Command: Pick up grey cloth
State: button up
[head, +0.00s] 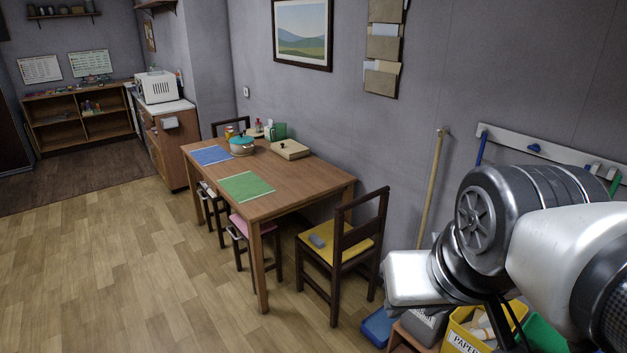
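A small grey folded thing (318,241), which looks like the grey cloth, lies on the yellow seat of the dark wooden chair (342,246) at the right end of the table. It lies near the seat's left side, with nothing on top of it. My arm reaches in from the right edge, in front of the wall and some bins. I cannot make out any gripper fingers, so whether my gripper is open or holding something is not shown. No part of my arm touches the chair.
A wooden table (300,182) holds a blue mat, a green mat (246,186), a pot (242,146) and a box (290,149). Stools stand at its front. A yellow bin (459,326) and a blue item (378,327) are below my arm. The floor at front left is clear.

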aim_at(314, 238)
jog(key=i+j+z, duration=0.35)
jog(key=i+j, duration=0.4)
jog(key=i, duration=0.5)
jog(key=i+j+z, duration=0.35)
jog(key=i+j, duration=0.75)
jog(key=i, duration=0.05)
